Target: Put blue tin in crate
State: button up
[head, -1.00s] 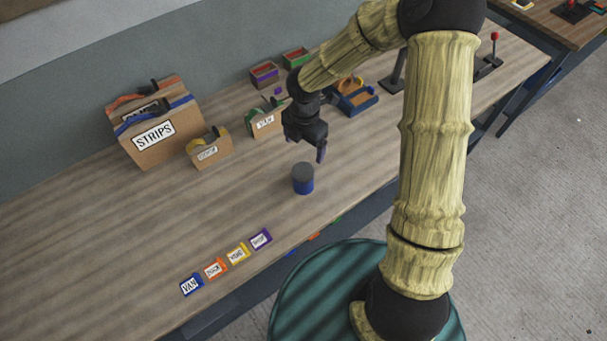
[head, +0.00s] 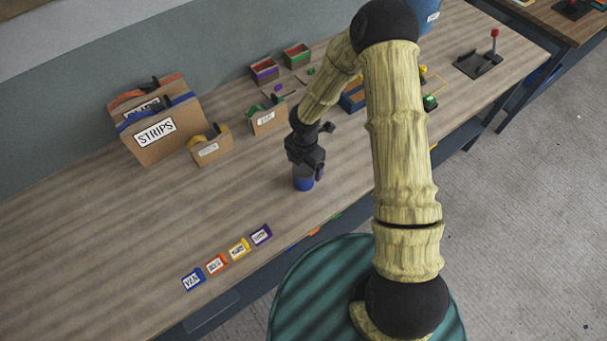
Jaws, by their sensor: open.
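The blue tin (head: 303,184) stands upright on the wooden bench, near the middle of the head view. My gripper (head: 304,172) is open and directly over the tin, pointing down, with its fingers at the tin's upper part. The gripper hides the tin's grey top, and I cannot tell whether the fingers touch it. Which container is the crate is not clear. A blue open container (head: 352,97) stands behind my arm and is partly hidden. A taller blue container (head: 428,18) shows at the top, also partly hidden by my arm.
Cardboard holders, one labelled STRIPS (head: 155,132), stand at the back left. Several coloured label cards (head: 239,248) lie near the front edge. A red-knobbed lever (head: 494,40) is at right. The bench's left is clear.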

jog(key=shift+f, duration=0.45)
jog(key=shift+s+a+f+p, duration=0.1)
jog(key=shift+f+p, duration=0.3)
jog(key=shift+f, duration=0.9)
jog(key=shift+s+a+f+p, duration=0.1)
jog(key=shift+f+p, duration=0.3)
jog(key=shift+f, duration=0.9)
jog(key=c, duration=1.3)
jog(key=shift+r, duration=0.1)
notch_tip(320, 180, up, 10)
jog(key=shift+f+b, duration=0.1)
jog(key=shift+b, duration=0.6)
